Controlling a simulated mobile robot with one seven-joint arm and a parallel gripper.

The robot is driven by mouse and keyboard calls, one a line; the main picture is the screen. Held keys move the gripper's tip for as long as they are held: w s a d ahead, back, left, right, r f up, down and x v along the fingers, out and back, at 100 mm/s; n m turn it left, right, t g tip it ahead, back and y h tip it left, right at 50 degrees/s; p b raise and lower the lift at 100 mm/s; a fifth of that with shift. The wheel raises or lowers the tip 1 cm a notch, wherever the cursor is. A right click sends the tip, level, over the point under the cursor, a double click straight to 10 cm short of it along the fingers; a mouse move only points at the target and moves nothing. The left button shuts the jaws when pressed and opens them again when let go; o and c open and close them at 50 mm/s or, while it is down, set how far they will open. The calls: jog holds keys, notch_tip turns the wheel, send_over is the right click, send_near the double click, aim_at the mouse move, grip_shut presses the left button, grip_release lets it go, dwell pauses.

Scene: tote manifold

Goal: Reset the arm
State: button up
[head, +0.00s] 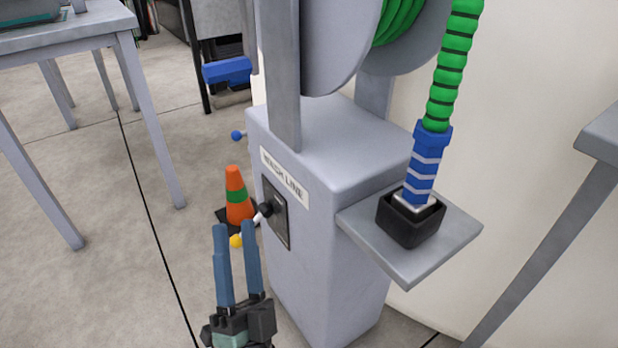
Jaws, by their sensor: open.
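My gripper (237,232) is at the lower middle of the head view, its two blue fingers pointing up in the picture. The fingertips appear just below a black lever (262,211) on a dark plate (277,215) on the side of a grey cabinet (330,255). Whether they touch the lever or the yellow ball (236,241) beside it, I cannot tell. The rest of my arm is out of the picture.
A green hose (447,75) with a blue nozzle (425,165) stands in a black holder (411,228) on the cabinet's side shelf (450,245). An orange cone (236,195) stands behind my gripper. Tables (72,40) are at left, another edge (600,137) at right. Floor at lower left is clear.

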jog(key=w+d+r+n+p, duration=0.1)
jog(key=w+r+n+p, duration=0.15)
jog(key=r, duration=0.85)
jog(key=w+d+r+n+p, duration=0.1)
jog(key=r+p, duration=0.2)
jog(key=r, duration=0.8)
jog(key=s+d+r+n+h+p, duration=0.1)
jog(key=s+d+r+n+p, duration=0.25)
jog(key=r, duration=0.85)
jog(key=s+d+r+h+p, duration=0.2)
jog(key=s+r+p, duration=0.3)
jog(key=r, duration=0.7)
jog(key=s+d+r+n+h+p, duration=0.15)
jog(key=r+p, duration=0.35)
jog(key=r, duration=0.7)
notch_tip(320, 180, up, 36)
jog(key=p, duration=3.6)
jog(key=shift+d+f+t, duration=0.2)
jog(key=shift+f+t, duration=0.05)
jog(key=shift+t, duration=0.05)
